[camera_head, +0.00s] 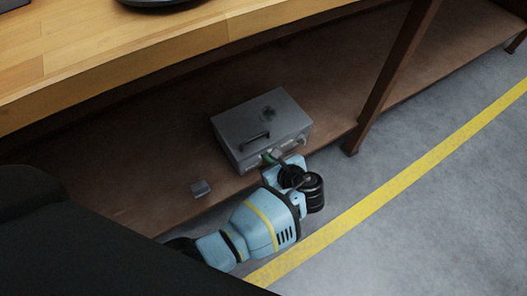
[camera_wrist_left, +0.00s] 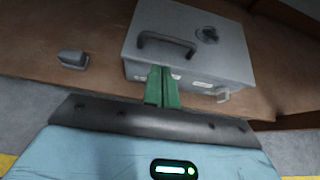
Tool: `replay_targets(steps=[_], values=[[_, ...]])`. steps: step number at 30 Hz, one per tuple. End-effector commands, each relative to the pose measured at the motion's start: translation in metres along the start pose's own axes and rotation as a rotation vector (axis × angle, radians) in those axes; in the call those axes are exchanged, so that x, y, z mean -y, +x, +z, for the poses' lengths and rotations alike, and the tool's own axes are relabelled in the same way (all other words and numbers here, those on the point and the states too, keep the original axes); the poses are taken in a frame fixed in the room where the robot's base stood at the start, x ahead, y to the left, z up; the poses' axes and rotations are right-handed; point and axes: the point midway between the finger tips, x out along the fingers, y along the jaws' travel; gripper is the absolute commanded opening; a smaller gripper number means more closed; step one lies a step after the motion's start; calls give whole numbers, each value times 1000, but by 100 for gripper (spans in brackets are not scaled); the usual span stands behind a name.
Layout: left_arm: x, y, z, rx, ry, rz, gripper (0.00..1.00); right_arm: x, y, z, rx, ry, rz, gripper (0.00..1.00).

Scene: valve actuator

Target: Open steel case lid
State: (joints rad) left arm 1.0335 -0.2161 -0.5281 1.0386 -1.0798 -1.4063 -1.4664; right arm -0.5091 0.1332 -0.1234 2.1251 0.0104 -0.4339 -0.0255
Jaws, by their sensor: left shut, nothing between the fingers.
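The steel case (camera_head: 240,118) is a grey metal box with its lid down. It sits on the brown lower shelf under the workbench. A dark handle and a round knob are on its lid, and both also show on the case in the left wrist view (camera_wrist_left: 215,22). My left gripper (camera_head: 270,158) is shut and empty at the front face of the case, below the handle. Its green fingers (camera_wrist_left: 163,72) overlap the upper front edge in the left wrist view; I cannot tell if they touch. A latch-like part (camera_wrist_left: 221,93) shows on the front right. My right gripper is not in view.
A small grey block (camera_head: 201,188) lies on the shelf (camera_head: 130,180) left of the case. A brown table leg (camera_head: 395,75) stands to the right. The wooden benchtop (camera_head: 110,50) overhangs the shelf. Grey floor with a yellow line (camera_head: 420,158) is in front.

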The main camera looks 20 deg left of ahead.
Motion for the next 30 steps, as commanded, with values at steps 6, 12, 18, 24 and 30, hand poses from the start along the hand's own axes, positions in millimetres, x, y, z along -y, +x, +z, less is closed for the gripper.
replay_targets(steps=[6,12,18,24,30], values=[[-1,38,-4,0,2,3,0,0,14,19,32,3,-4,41],[-1,70,-4,-1,0,2,0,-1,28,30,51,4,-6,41],[-1,88,-3,-3,1,1,0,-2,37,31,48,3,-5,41],[-1,93,-1,-2,0,0,0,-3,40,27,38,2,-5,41],[-1,93,-1,-2,-1,0,0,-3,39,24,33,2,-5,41]])
